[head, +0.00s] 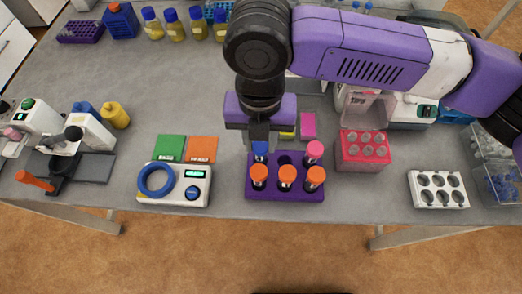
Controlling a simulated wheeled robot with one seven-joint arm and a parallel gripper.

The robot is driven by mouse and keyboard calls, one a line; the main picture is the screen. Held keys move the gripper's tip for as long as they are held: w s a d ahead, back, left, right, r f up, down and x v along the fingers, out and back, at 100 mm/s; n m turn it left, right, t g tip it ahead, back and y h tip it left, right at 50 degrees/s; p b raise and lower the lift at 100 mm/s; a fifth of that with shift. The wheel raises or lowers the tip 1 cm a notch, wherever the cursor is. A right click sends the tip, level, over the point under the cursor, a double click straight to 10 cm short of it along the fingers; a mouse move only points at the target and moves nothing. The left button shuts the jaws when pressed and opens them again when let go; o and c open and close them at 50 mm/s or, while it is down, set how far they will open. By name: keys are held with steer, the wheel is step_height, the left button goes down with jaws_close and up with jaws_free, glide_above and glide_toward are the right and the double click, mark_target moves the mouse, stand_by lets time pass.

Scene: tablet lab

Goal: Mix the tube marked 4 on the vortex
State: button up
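The vortex (173,186) is a white device with a blue ring on top, a small display and a blue knob. To its right a purple rack (286,193) holds upright tubes: a blue-capped tube (260,151) at back left, a pink-capped tube (314,151) at back right, and orange-capped tubes (259,174), (287,174), (316,177) along the front. The back middle hole looks empty. No number is readable on any tube. My gripper (262,140) points down over the blue-capped tube. Its fingertips are partly hidden, so I cannot tell whether it grips the cap.
A pink rack (363,158) and a white rack (438,190) stand to the right. Green (169,148) and orange (202,149) cards lie behind the vortex. A microscope-like device (85,140) is at left. Bottles (173,25) stand at the back. The left-middle bench is clear.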

steer(key=shift+c, duration=0.3)
steer(key=shift+r+p, duration=3.2)
steer(key=shift+r, duration=0.6)
step_height(320, 180, up, 9)
steer(key=p, duration=0.4)
steer(key=shift+f+p, duration=0.2)
steer(key=shift+p, duration=0.15)
